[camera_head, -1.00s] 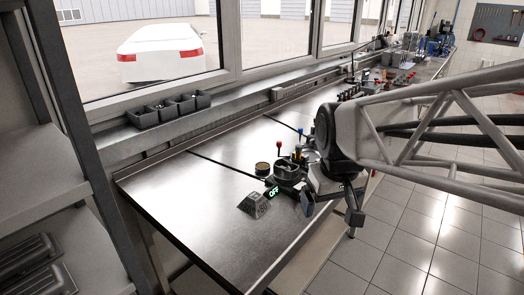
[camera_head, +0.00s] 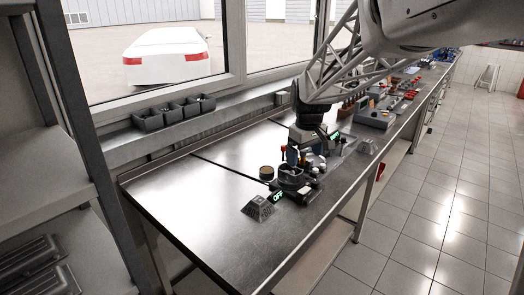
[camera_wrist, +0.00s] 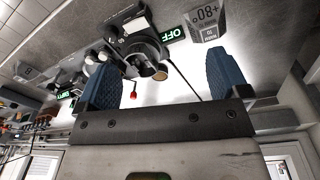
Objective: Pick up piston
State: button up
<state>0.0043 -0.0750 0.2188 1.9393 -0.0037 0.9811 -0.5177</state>
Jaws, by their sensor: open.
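My gripper (camera_head: 302,158) is over the bench beside a small dark station with a round grey cup (camera_head: 290,171). In the wrist view, my gripper (camera_wrist: 160,60) has its two blue fingers wide apart with nothing held between them. The round grey cup (camera_wrist: 146,48) shows beyond the gap, at a distance that is hard to judge. I cannot pick out the piston for certain; it may be among the small parts by this station, partly hidden by my gripper.
A green OFF display (camera_head: 278,197) and a sloped grey block (camera_head: 258,208) stand in front of the station. More fixtures and parts (camera_head: 375,116) line the bench behind. The near left bench top (camera_head: 190,200) is clear.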

aim_at(290, 170)
jog(key=w+f+n, duration=0.1)
jog(key=w+f, duration=0.3)
jog(key=w, duration=0.4)
jog(key=w+f+n, duration=0.2)
jog(key=w+f, duration=0.3)
jog(key=w, duration=0.4)
jog(key=shift+w+f+g, duration=0.2)
jog(key=shift+w+g, duration=0.05)
jog(key=shift+g, duration=0.15)
jog(key=shift+f, duration=1.3)
jog(key=shift+a+f, duration=0.1)
jog(key=shift+f, duration=2.5)
